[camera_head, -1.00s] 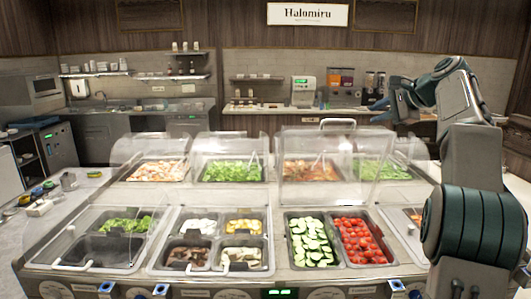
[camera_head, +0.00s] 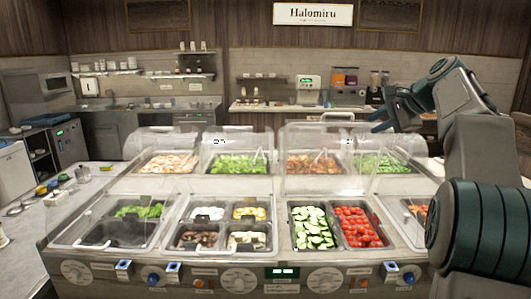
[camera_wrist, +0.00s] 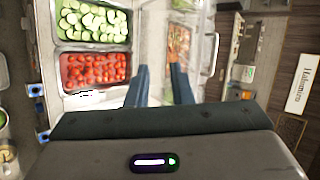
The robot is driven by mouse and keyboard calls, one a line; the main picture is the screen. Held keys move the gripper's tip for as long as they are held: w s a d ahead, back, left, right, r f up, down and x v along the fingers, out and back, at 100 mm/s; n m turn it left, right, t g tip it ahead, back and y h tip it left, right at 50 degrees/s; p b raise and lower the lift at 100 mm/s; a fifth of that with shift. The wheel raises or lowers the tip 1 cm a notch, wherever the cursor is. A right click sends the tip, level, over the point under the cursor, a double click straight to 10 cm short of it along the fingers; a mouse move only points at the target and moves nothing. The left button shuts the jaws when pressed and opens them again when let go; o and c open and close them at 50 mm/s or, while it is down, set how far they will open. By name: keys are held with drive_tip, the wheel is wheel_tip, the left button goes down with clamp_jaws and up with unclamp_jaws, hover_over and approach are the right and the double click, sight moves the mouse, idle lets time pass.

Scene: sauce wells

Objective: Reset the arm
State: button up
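My gripper (camera_head: 381,115) is raised in the air at the right of the head view, above the back right of the salad counter (camera_head: 180,268). In the wrist view its two dark blue fingers (camera_wrist: 160,88) stand apart with a gap between them. Nothing shows between the fingers, so it is open and empty. My arm is bent, with its forearm pointing left. The fingertips are apart from the counter and its clear covers.
The counter holds pans of cucumber (camera_head: 313,230), tomatoes (camera_head: 358,228), greens (camera_head: 238,164) and other food. Clear covers (camera_head: 325,180) stand over the back pans. Knobs line the front. A side counter (camera_head: 60,225) with small items is at left.

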drive_tip(key=s+a+f+n+g+h+b, duration=0.1)
drive_tip(key=s+a+f+n, duration=0.3)
drive_tip(key=s+f, duration=0.6)
drive_tip(key=s+a+f+n+g+h+b, duration=0.1)
drive_tip(key=s+a+f+n, duration=0.4)
drive_tip(key=s+f, duration=0.6)
drive_tip(key=s+a+f+n+g+h+b, duration=0.1)
drive_tip(key=s+a+f+n, duration=0.4)
drive_tip(key=s+f, duration=0.5)
drive_tip(key=s+g+h, duration=0.1)
drive_tip(key=s+g, duration=0.1)
drive_tip(key=s, duration=0.3)
drive_tip(key=shift+s+f+g, duration=0.25)
drive_tip(key=shift+f+g, duration=0.05)
drive_tip(key=shift+g, duration=0.1)
